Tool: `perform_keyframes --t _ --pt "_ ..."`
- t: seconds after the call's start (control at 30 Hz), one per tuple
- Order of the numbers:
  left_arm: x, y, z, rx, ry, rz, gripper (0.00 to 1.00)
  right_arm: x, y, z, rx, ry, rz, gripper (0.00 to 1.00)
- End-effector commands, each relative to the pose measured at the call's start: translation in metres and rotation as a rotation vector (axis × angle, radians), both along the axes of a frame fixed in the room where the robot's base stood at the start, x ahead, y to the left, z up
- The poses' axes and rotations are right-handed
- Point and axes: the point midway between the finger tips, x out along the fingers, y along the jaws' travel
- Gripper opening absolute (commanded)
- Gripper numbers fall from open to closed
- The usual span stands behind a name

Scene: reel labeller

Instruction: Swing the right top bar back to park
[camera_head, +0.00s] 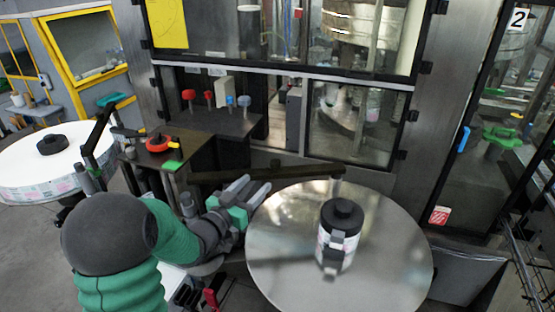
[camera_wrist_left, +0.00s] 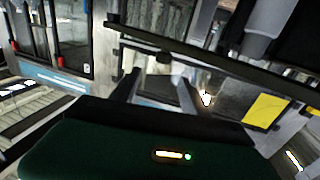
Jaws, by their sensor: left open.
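The right top bar (camera_head: 285,170) is a long dark bar. In the head view it runs nearly level behind the right reel plate (camera_head: 285,255), its right end over the plate's far edge. In the left wrist view a dark bar (camera_wrist_left: 225,62) crosses diagonally beyond the fingers. My left gripper (camera_head: 254,188) is open and empty, just in front of the bar near the plate's left edge. Its fingers also show in the left wrist view (camera_wrist_left: 156,88), apart, with nothing between them. I cannot tell whether they touch the bar. My right gripper is not in view.
A small label roll with a black core (camera_head: 342,215) stands on the right plate. A large white reel (camera_head: 45,165) with a black hub is at the left. Knobs (camera_head: 188,95) and a red-orange ring (camera_head: 157,143) are on the machine. Glazed doors (camera_head: 360,115) close the back.

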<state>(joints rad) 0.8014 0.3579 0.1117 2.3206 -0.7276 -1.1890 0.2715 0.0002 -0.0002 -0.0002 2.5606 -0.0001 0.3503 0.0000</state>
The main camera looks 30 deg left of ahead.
Motion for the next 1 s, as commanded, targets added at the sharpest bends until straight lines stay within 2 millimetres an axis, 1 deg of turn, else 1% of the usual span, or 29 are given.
perform_keyframes --t 0.03,0.2,0.3,0.43,0.5,0.6,0.83,0.87,1.0 --pt "0.014 -0.001 0.004 -0.005 0.003 -0.004 0.53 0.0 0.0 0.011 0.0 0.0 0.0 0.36" --pt "0.059 0.001 0.005 -0.004 0.002 -0.003 0.53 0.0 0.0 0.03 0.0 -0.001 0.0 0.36" --pt "0.084 0.001 0.005 -0.003 0.001 -0.002 0.53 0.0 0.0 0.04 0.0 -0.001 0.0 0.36" --pt "0.107 0.002 0.005 -0.002 0.001 -0.001 0.53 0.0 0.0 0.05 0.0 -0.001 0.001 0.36" --pt "0.115 0.002 0.004 -0.001 0.0 -0.001 0.53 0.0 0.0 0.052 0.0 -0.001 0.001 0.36" --pt "0.121 0.001 0.003 0.0 0.001 0.0 0.53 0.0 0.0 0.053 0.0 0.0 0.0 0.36" --pt "0.123 0.002 0.001 0.0 0.001 0.0 0.53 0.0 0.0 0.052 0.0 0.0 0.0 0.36" --pt "0.123 0.003 0.001 -0.001 0.001 0.0 0.51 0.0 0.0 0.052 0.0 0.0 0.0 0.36" --pt "0.123 0.004 0.0 -0.001 0.002 0.0 0.33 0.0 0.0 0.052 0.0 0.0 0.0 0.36"
